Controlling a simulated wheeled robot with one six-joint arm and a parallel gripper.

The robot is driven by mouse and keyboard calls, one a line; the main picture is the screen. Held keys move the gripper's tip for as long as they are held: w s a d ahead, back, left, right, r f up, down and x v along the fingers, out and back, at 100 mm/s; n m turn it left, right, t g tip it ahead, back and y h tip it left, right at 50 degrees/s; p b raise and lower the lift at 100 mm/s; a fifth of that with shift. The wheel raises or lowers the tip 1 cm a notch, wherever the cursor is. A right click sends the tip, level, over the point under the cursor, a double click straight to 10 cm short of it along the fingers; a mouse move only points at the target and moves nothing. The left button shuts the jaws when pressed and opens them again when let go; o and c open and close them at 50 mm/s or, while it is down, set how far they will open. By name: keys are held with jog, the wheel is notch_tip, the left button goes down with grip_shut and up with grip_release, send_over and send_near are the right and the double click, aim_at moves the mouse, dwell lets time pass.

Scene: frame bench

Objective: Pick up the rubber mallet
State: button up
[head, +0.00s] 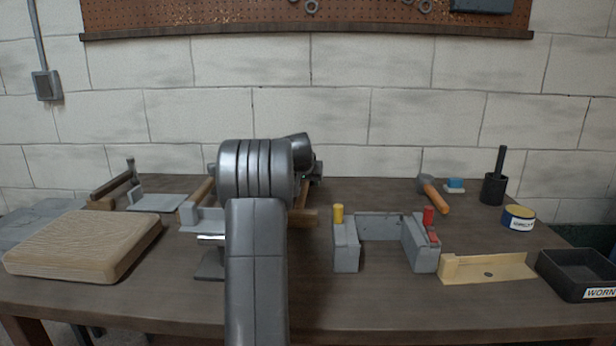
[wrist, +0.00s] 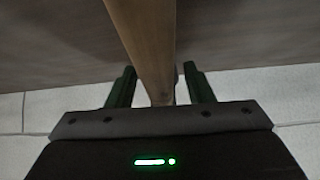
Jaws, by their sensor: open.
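A mallet with a grey head and an orange handle (head: 436,199) lies at the back right of the bench in the head view. It seems to be the rubber mallet. My gripper (wrist: 159,69) is open in the wrist view, with a dark green finger on each side of a wooden bar (wrist: 146,40). The bar runs between the fingers; I cannot tell whether they touch it. In the head view my arm stands left of the mallet and hides my gripper. The mallet cannot be made out in the wrist view.
A blue-topped block (head: 455,185), a black cup (head: 493,189) and a round tin (head: 518,217) stand near the mallet. A grey fixture (head: 345,247) with yellow and red knobs, a tan bracket (head: 490,268) and a black tray (head: 575,277) lie in front. A wooden board (head: 85,245) is at left.

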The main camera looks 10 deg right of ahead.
grip_shut()
jog(key=shift+r, duration=0.1)
dwell(0.3)
